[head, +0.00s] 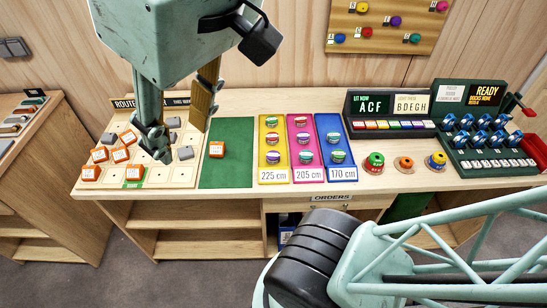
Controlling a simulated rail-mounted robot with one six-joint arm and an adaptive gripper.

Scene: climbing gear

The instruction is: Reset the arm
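My arm comes in from the top left of the head view, a mint-green link with a dark joint cover. My gripper (156,147) points down over the tile board (170,178) at the left of the counter. Its mint fingers show at a steep angle and overlap each other, so I cannot tell how far apart they are. A brown wooden-looking piece with dark edges (206,92) hangs just right of the gripper. I cannot tell whether it is held or stands behind. The gripper hides part of the board.
Orange and grey blocks lie on the board; one orange block (216,149) sits on the green mat (232,170). Yellow (274,120), pink (315,171) and blue (334,122) trays hold round pieces. Sign boxes and several holds stand right. My mint lattice link crosses the lower right.

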